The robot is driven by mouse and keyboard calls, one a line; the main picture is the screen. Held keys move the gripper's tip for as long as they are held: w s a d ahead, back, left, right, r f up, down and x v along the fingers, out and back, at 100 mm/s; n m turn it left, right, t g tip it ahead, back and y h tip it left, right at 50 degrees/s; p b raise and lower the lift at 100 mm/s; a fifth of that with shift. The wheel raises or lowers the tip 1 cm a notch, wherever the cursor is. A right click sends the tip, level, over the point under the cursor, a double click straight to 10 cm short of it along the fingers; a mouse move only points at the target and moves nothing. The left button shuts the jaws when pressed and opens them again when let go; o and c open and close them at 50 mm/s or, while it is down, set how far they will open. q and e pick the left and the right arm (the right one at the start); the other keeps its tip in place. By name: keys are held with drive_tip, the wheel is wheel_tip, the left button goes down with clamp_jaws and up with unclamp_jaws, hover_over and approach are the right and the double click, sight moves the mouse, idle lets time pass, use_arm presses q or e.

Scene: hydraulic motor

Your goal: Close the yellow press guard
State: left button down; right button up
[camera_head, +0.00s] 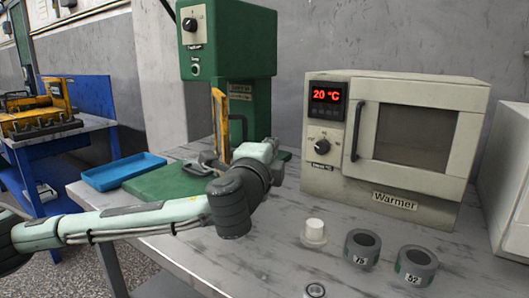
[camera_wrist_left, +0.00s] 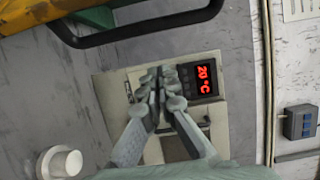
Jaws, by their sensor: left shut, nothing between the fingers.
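The yellow press guard (camera_head: 221,125) stands upright in front of the green press (camera_head: 230,40) in the head view, seen nearly edge-on. I cannot tell how far it is swung open. In the left wrist view a yellow bar of the guard (camera_wrist_left: 50,20) crosses the upper left corner, with a black loop handle (camera_wrist_left: 140,30) beside it. My left gripper (camera_wrist_left: 160,82) is shut and empty, apart from the handle, and faces the warmer. In the head view the left gripper (camera_head: 272,146) is mostly hidden at the wrist, right of the guard. My right gripper is not in view.
The warmer (camera_head: 408,135) stands on the table to the right, its display reading 20 °C. A white capped part (camera_head: 315,231) and two grey rings (camera_head: 363,249) (camera_head: 415,266) lie in front. A blue tray (camera_head: 122,171) sits left of the press's green base (camera_head: 165,181).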

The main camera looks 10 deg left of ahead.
use_arm(q)
drive_tip(key=a, duration=0.2)
drive_tip(key=s+a, duration=0.1)
drive_tip(key=a, duration=0.1)
drive_tip(key=shift+s, duration=0.2)
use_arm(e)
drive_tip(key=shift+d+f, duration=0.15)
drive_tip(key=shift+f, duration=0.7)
